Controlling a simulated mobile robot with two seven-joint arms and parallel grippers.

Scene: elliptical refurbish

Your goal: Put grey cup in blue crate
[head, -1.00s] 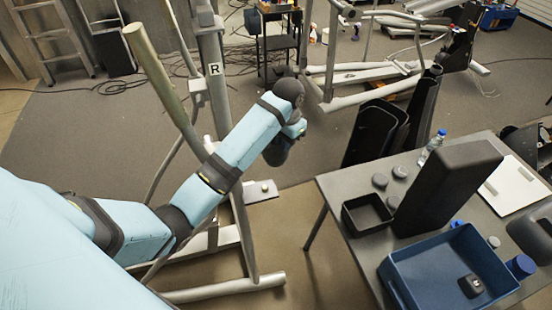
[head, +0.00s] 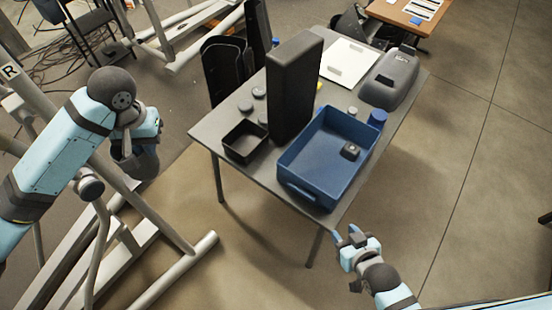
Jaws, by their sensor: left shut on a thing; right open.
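The blue crate (head: 318,196) stands open on the grey table's right front part. My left gripper (head: 138,148) is at the left, off the table and apart from the crate. It is shut on a dark grey rounded thing (head: 136,168), which appears to be the grey cup; the hand and wrist partly hide it. My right gripper (head: 346,234) is open and empty, just off the table's front corner, below the crate in the picture.
On the table (head: 216,123), a small black open bin (head: 243,142) and a tall black box (head: 293,88) stand left of the crate. A blue-capped item (head: 377,117) and a grey device (head: 390,77) are at its right. Metal frame tubes (head: 180,235) stand below my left arm.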

